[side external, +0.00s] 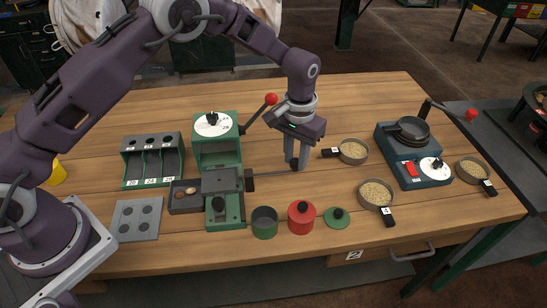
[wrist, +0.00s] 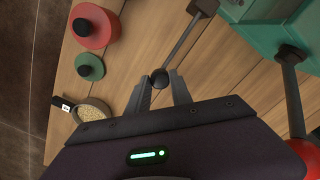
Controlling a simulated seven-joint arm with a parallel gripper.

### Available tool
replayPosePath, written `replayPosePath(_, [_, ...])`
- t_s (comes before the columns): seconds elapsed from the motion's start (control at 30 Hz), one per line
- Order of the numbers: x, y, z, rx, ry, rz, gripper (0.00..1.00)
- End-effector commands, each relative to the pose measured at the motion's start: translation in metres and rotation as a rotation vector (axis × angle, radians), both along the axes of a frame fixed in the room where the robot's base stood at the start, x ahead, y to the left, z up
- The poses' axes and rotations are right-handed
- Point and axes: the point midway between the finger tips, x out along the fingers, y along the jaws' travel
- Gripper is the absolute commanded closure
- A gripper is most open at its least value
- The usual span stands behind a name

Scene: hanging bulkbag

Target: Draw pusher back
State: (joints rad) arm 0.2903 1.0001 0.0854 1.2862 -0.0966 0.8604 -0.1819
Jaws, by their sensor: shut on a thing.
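The pusher (side external: 270,174) is a thin dark rod running right from the green machine (side external: 226,206), with a dark block at its machine end. In the wrist view the pusher rod (wrist: 182,42) ends in a black ball knob (wrist: 159,77). My gripper (side external: 294,164) points down right of the machine, low over the table. In the wrist view my gripper (wrist: 160,84) is shut on the knob, a finger on each side. The fingers partly hide the knob in the side view.
A red-knobbed lever (side external: 270,99) stands up behind the rod. Pans of grain (side external: 353,151) (side external: 375,193) stand to the right. The wood between gripper and pans is narrow.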

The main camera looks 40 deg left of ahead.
Motion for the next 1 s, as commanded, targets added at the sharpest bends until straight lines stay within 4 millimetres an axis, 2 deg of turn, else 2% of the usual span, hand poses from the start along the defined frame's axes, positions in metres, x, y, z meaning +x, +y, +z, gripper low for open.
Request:
replayPosePath(0.1, [0.008, -0.006, 0.0, 0.002, -0.005, 0.0, 1.0])
replayPosePath(0.4, [0.011, -0.009, 0.001, -0.002, -0.01, -0.001, 1.0])
replayPosePath(0.43, [0.011, -0.01, 0.001, -0.003, -0.011, -0.001, 0.7])
replayPosePath(0.53, [0.01, -0.009, 0.001, -0.002, -0.009, -0.001, 0.52])
replayPosePath(0.83, [0.009, -0.009, 0.002, 0.0, -0.005, -0.001, 0.52])
replayPosePath(1.0, [0.01, -0.009, 0.032, -0.002, -0.009, -0.001, 0.52])
